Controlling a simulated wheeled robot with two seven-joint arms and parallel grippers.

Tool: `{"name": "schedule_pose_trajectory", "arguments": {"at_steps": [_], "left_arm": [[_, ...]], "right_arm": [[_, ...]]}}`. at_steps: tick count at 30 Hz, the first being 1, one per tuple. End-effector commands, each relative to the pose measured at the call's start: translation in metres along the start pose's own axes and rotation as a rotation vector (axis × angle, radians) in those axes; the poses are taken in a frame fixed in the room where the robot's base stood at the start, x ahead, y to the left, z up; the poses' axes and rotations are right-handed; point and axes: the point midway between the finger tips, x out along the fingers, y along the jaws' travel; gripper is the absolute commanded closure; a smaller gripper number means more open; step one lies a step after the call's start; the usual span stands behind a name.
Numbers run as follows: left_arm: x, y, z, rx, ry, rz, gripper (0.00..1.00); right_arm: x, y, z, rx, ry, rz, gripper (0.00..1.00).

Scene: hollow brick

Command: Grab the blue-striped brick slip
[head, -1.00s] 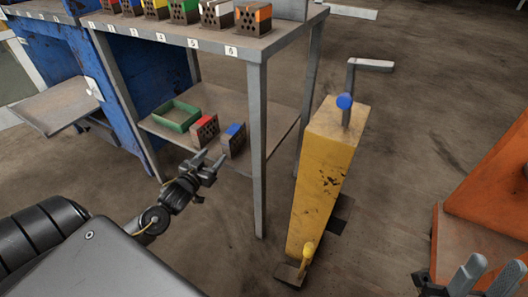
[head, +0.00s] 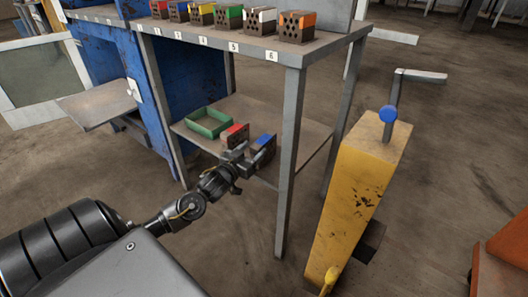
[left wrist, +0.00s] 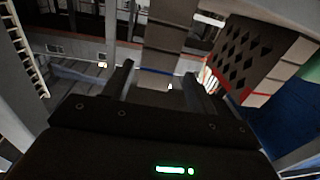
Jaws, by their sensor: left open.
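The blue-striped brick slip (head: 265,140) stands on the lower shelf of the metal rack, toward its front edge. My left gripper (head: 251,155) is open at this slip, one finger to its left and one overlapping its front. In the left wrist view the slip (left wrist: 170,45) stands ahead of and between the spread fingers (left wrist: 160,80), its blue stripe low between them; whether they touch it I cannot tell. The red-striped brick slip (head: 235,134) stands just left of it; its holed face (left wrist: 245,50) shows close by the right finger in the wrist view. My right gripper is out of view.
A green tray (head: 209,123) lies on the lower shelf, left of the slips. Several coloured bricks stand on the numbered top shelf (head: 240,47). A rack leg (head: 288,165) rises just right of my gripper. A yellow post with a crank (head: 357,195) stands further right.

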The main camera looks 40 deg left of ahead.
Motion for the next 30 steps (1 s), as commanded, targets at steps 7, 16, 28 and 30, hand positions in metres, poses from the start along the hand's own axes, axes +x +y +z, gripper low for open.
{"name": "schedule_pose_trajectory", "arguments": {"at_steps": [7,16,28,30], "left_arm": [[0.036,0.006,0.005,0.001,0.004,0.001,0.43],[0.048,0.006,0.003,0.001,0.000,0.000,0.43],[0.048,0.006,0.003,0.001,0.001,0.001,0.83],[0.048,0.006,0.002,0.001,0.003,0.001,0.91]], "right_arm": [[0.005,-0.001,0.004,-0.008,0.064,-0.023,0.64],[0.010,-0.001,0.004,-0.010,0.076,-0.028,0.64],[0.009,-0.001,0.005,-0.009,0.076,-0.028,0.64],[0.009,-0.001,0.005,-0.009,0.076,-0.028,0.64]]}}
